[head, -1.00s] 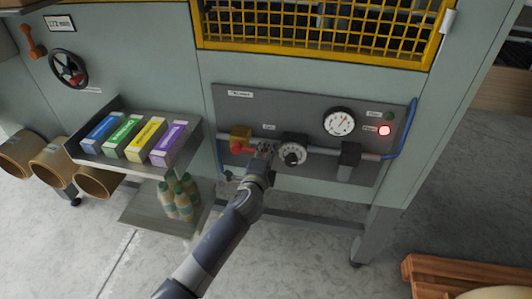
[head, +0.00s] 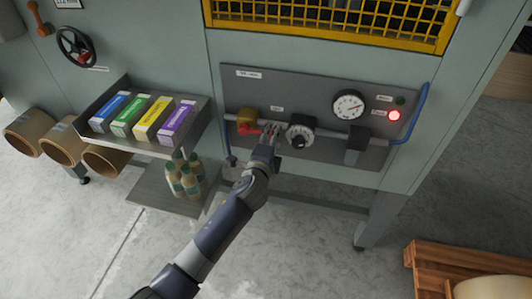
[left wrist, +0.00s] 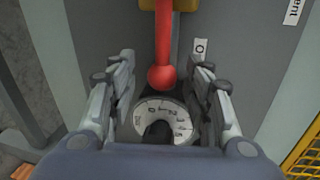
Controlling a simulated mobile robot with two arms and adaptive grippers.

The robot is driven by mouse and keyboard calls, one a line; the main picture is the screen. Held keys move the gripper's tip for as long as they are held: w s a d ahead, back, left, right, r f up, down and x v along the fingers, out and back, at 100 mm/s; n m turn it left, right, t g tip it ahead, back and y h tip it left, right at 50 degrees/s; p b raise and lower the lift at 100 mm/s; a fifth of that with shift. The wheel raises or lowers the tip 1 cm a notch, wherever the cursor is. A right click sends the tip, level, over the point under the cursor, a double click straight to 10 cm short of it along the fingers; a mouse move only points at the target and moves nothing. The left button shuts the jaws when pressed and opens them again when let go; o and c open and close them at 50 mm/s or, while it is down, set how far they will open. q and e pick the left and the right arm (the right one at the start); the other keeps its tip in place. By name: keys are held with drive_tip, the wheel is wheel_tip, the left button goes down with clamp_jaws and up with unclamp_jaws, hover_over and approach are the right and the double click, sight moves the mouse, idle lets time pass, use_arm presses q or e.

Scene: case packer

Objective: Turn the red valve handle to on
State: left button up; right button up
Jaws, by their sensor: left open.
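The red valve handle (head: 248,129) is a lever with a ball end on a brass-yellow valve body (head: 247,116) on the grey panel. In the left wrist view the red handle (left wrist: 162,50) comes down from the top, its ball between the two fingers with gaps on both sides. My left gripper (head: 270,134) is open at the panel, just right of the valve body; its spread fingers also show in the left wrist view (left wrist: 163,72). In the head view the fingers partly cover the handle's end. My right gripper is not in view.
A numbered dial knob (head: 300,137) is close right of the gripper. A round gauge (head: 348,105), a lit red lamp (head: 394,115) and a dark green lamp (head: 401,100) are farther right. A tray of boxes (head: 146,150) sticks out at left.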

use_arm(q)
drive_tip(key=v, duration=1)
drive_tip(key=shift+s+f, duration=0.1)
